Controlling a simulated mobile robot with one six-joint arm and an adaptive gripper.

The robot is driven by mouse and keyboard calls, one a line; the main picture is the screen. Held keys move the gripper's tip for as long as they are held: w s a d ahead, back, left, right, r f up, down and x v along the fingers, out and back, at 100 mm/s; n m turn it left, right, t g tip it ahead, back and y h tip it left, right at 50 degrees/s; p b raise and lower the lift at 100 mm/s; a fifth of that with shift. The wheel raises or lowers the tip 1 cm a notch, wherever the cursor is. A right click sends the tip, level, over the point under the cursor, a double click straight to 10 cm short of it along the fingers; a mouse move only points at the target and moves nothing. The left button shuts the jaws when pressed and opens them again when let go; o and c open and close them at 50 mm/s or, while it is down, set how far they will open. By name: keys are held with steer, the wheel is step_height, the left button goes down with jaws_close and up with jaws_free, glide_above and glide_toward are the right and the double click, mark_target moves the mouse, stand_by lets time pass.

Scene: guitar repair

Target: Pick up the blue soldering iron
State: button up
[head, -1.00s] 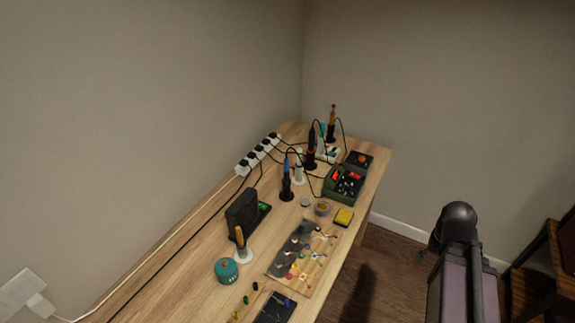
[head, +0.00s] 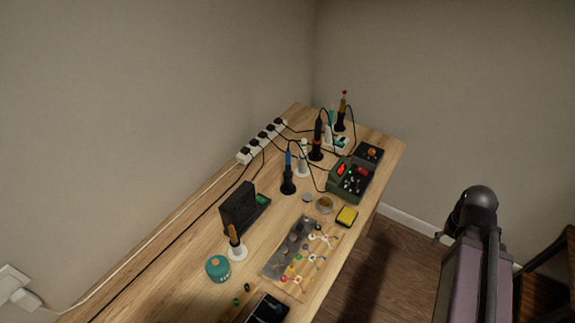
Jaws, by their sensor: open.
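The blue soldering iron (head: 288,158) stands upright in a black stand (head: 288,184) near the middle of the workbench (head: 195,281). Its handle points up and its lower part is hidden inside the stand. A white iron in a white stand (head: 302,165) is close on its right, slightly behind. My arm is at the right of the view, over the floor and away from the bench. My gripper cannot be made out in this view.
A dark-handled iron (head: 317,138) and a yellow one (head: 342,108) stand further back. Cables run from a white power strip (head: 262,140).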

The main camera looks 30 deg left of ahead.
steer(key=shift+o, duration=0.9)
steer(key=w+a+n+t+y+b, duration=0.2)
steer(key=w+a+n+t, duration=0.1)
steer(key=a, duration=0.8)
steer(key=w+a+n+t+y+b, duration=0.2)
steer(key=w+a+t, duration=0.1)
steer(key=a, duration=0.9)
steer(key=s+a+r+n+t+y+b, duration=0.1)
steer(key=s+a+r+n+y, duration=0.1)
steer(key=a, duration=0.8)
steer(key=s+a+r+n+t+y+b, duration=0.1)
steer(key=s+a+r+n+t+y, duration=0.1)
steer(key=a, duration=0.8)
steer(key=shift+s+a+r+y+b, duration=0.3)
steer(key=shift+r+y, duration=0.15)
steer(key=shift+y, duration=0.45)
